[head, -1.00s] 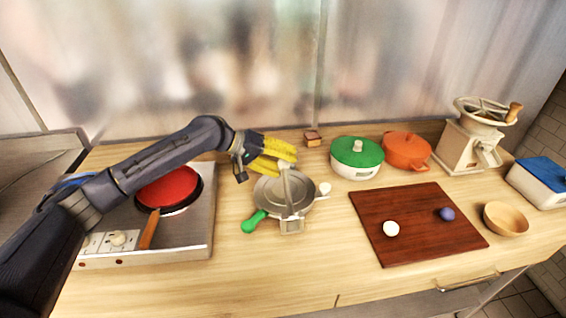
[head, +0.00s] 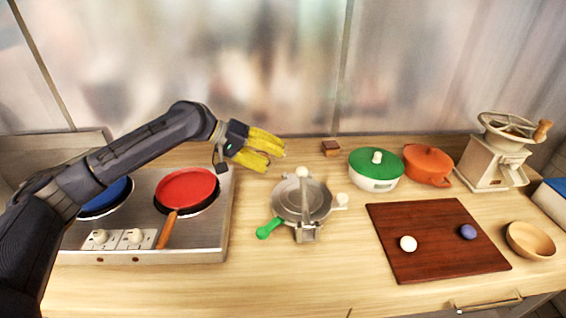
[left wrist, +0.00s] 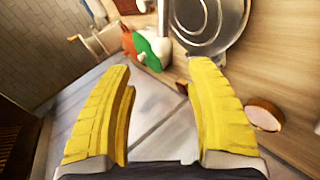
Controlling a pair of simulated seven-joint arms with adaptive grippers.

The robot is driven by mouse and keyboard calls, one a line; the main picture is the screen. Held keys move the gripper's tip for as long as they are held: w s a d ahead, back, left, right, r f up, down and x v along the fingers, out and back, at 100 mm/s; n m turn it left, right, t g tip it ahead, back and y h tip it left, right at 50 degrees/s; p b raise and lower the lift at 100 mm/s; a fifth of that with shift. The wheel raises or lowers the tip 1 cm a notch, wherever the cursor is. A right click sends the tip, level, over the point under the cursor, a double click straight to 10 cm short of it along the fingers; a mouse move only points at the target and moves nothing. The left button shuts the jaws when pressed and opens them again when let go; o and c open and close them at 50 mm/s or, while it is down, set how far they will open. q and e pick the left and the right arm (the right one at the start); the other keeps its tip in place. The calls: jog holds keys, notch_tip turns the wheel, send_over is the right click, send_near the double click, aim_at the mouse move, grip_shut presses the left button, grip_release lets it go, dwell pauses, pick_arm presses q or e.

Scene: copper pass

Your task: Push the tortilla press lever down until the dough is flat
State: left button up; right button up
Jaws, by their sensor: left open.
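The tortilla press (head: 318,205) stands on the counter in the middle of the head view, a grey round plate with a green handle at its front left. Its lever (head: 304,196) runs across the plate to a pale knob at the back. No dough shows in the press. My left gripper (head: 275,152), with yellow fingers, is open and empty, behind and left of the press and apart from the lever. In the left wrist view the press plate (left wrist: 208,22) shows at the top, beyond the open fingers. My right gripper is out of view.
A stove with a red pan (head: 186,188) and a blue pan (head: 105,197) is at left. A green-lidded pot (head: 375,172), an orange pot (head: 428,167) and a grinder (head: 490,168) stand at back right. A cutting board (head: 437,245) holds a white and a blue ball.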

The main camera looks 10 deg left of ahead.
aim_at(293, 186)
pick_arm(q)
jog(key=shift+v, duration=0.8)
